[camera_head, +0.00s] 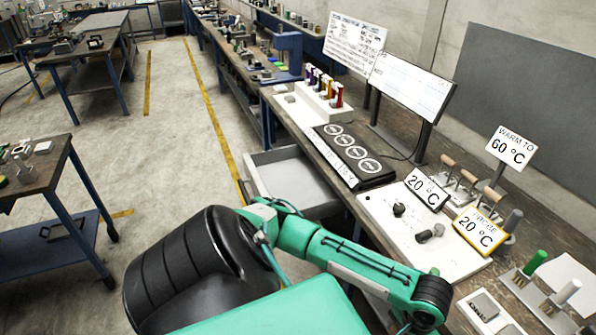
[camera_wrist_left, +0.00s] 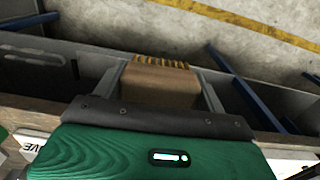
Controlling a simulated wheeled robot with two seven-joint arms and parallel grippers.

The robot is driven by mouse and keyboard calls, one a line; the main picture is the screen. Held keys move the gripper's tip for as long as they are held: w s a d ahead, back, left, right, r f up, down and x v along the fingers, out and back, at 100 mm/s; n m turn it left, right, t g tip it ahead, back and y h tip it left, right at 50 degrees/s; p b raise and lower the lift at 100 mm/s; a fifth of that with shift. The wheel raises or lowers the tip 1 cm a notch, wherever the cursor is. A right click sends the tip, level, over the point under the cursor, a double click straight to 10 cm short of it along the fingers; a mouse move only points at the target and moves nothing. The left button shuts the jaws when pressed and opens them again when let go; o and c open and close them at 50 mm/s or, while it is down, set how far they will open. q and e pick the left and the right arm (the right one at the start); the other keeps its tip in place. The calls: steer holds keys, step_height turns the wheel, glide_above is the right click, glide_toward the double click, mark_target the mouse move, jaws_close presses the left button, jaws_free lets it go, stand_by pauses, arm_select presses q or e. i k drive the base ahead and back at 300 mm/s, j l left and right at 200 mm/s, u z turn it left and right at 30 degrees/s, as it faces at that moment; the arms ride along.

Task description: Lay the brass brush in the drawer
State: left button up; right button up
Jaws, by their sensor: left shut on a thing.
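In the left wrist view my left gripper (camera_wrist_left: 163,88) is shut on the brass brush (camera_wrist_left: 162,82). The brush shows as a brown wooden block with a row of yellow bristles at its far end, between two grey fingers. The open drawer (camera_head: 247,172) in the head view is a pale grey tray pulled out from under the long bench, with a bare floor inside. In the left wrist view grey walls and dark space lie left of the brush; I cannot tell how high the brush is over them. Neither gripper shows in the head view.
The bench top holds a black panel with round marks (camera_head: 352,155), a white board (camera_head: 385,222) with knobs and signs, and a rack (camera_head: 525,290) of upright handled tools. A bench with a blue frame (camera_head: 50,240) stands left. Concrete floor lies between.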

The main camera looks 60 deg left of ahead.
mark_target(293, 184)
steer(key=i+j, duration=0.1)
steer(key=j, duration=4.1)
steer(key=i, duration=0.05)
